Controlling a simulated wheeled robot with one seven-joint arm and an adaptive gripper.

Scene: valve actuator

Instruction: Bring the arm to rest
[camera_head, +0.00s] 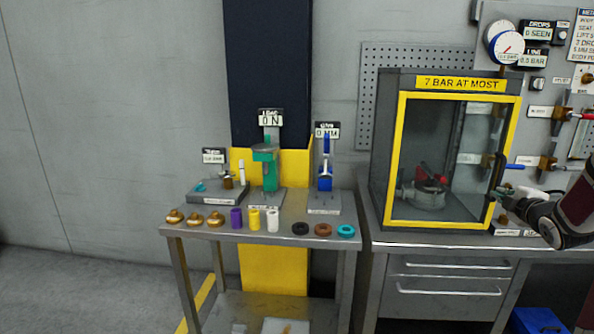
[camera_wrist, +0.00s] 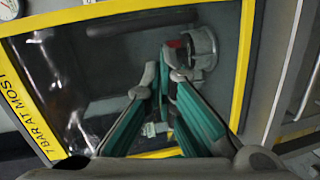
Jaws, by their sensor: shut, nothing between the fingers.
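My gripper (camera_head: 506,191) is at the right of the head view, in front of the right edge of the yellow-framed cabinet door. In the wrist view my gripper (camera_wrist: 161,66) has its two green-sided fingers together, with nothing held between them. The cabinet door (camera_head: 447,222) looks shut in the head view. The door's glass also fills most of the wrist view, with its yellow frame (camera_wrist: 243,60) around it. Behind the glass stands a round metal valve body with a red part (camera_head: 428,190). Whether my fingers touch the door or its handle I cannot tell.
The left bench (camera_head: 190,232) holds brass caps, coloured sleeves, rings and small test stands. Drawers (camera_head: 445,290) lie below the cabinet. Wall valves (camera_head: 548,162) with red and blue handles and a gauge (camera_head: 507,45) are close to my arm. Floor at the left is clear.

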